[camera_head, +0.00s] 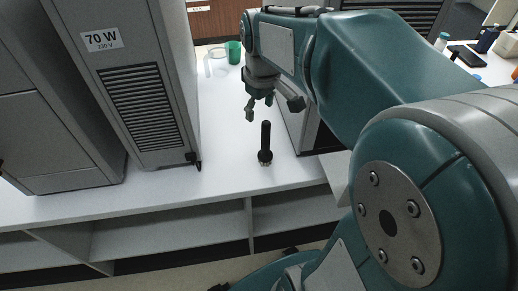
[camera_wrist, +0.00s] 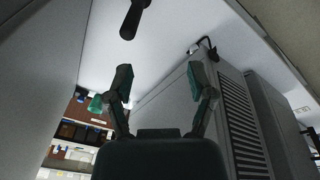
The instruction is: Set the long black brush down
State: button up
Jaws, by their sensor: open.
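The long black brush (camera_head: 265,140) is on the white counter (camera_head: 228,135) near its front edge, with its wider head toward the edge. I cannot tell for sure whether it stands or lies. In the wrist view part of the brush (camera_wrist: 131,18) shows at the top, cut off by the frame. My gripper (camera_head: 273,108) is just behind and above the brush in the head view, its fingers spread and empty. In the wrist view the fingers (camera_wrist: 160,85) are wide apart, with the brush beyond them and clear of both.
A grey machine (camera_head: 140,100) with a grille and "70 W" label stands left of the brush. Another grey box stands close on the right, partly behind my arm. A green cup (camera_head: 233,52) is farther back. Bare counter lies around the brush.

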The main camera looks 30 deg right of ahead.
jog(key=s+a+m+t, duration=0.3)
jog(key=s+a, duration=0.4)
jog(key=s, duration=0.6)
jog(key=shift+s+a+r+m+t, duration=0.15)
jog(key=shift+s+r+m+t, duration=0.15)
jog(key=shift+m+t, duration=0.15)
jog(key=shift+w, duration=0.1)
jog(key=shift+c, duration=0.9)
